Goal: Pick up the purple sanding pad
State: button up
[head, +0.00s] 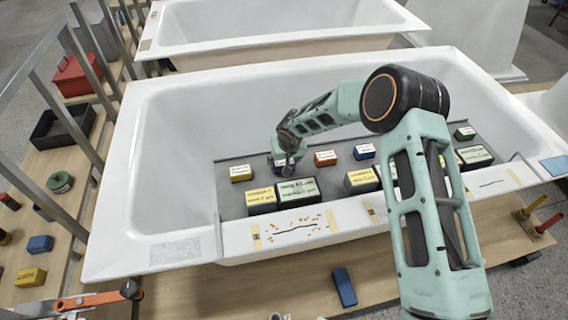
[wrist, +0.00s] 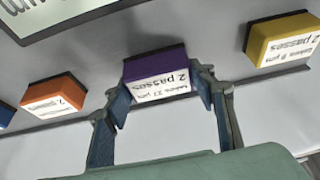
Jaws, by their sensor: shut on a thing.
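The purple sanding pad (wrist: 155,66) is a small block with a purple top and a white label reading "2 passes" on its side. My gripper (wrist: 163,90) has its two blue fingers on opposite sides of it, closed on it. In the head view my gripper (head: 289,162) is down at the grey mat inside the front bathtub shell, and it mostly hides the pad. I cannot tell whether the pad still touches the mat.
A yellow pad (head: 241,174) and an orange pad (head: 325,159) flank the gripper, with a blue pad (head: 364,152) farther right. Larger yellow (head: 261,202) and dark green (head: 298,194) blocks stand nearer the tub's front rim (head: 330,232). The tub floor behind is clear.

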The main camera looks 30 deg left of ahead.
notch_tip(320, 180, up, 2)
jog(key=shift+r, duration=0.25)
jog(key=s+d+r+b, duration=0.1)
jog(key=s+d+r, duration=0.3)
jog(key=s+d+r+b, duration=0.1)
jog(key=s+d+r, duration=0.3)
jog(key=d+r, duration=0.1)
jog(key=shift+s, duration=0.2)
jog(key=shift+s+d+r+b, duration=0.3)
jog(key=shift+s+d, duration=0.3)
jog(key=o, duration=0.5)
jog(key=c, duration=0.4)
jog(key=shift+o, duration=0.2)
jog(key=shift+d, duration=0.15)
